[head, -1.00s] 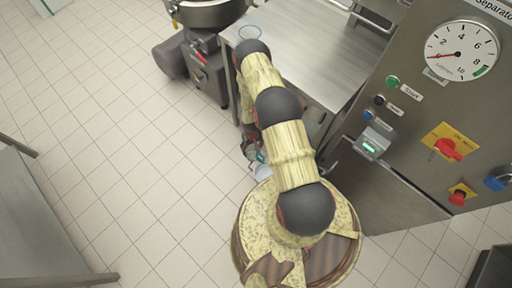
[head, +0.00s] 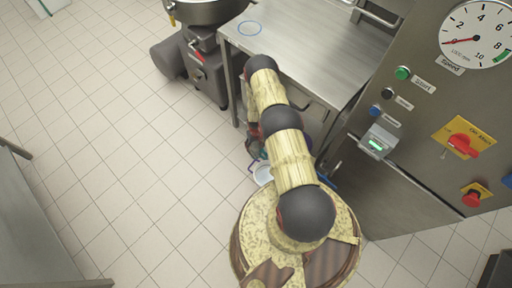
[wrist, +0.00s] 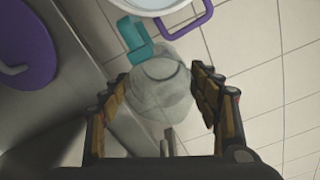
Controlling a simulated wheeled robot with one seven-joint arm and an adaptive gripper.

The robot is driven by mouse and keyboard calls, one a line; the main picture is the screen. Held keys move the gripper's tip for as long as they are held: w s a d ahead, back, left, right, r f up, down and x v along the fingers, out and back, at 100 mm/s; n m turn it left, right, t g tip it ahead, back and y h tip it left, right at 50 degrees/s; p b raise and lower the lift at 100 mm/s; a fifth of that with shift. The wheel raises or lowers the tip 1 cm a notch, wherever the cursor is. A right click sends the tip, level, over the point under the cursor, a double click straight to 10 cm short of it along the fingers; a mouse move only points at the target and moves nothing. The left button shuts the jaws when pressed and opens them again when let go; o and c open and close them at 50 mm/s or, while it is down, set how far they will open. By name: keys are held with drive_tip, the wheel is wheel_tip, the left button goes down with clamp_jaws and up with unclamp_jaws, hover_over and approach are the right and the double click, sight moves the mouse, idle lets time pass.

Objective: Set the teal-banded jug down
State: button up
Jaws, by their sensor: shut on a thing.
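In the wrist view a pale, see-through jug (wrist: 160,92) sits between the two fingers of my gripper (wrist: 162,102), which is shut on it. A teal handle-like piece (wrist: 136,42) joins the jug's upper edge. In the head view my arm hides most of the gripper and the held jug; a small teal piece (head: 264,153) shows beside the arm. Whether the jug's base touches anything cannot be told.
A white round vessel (wrist: 152,4) with a purple handle (wrist: 187,24) is just beyond the jug. A control panel (head: 420,130) stands right. A purple disc (wrist: 22,45) is left. Tiled floor is open at left.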

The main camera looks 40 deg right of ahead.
drive_tip(key=shift+f, duration=0.35)
drive_tip(key=shift+f, duration=0.2)
drive_tip(key=o, duration=2)
drive_tip(key=shift+r, duration=0.15)
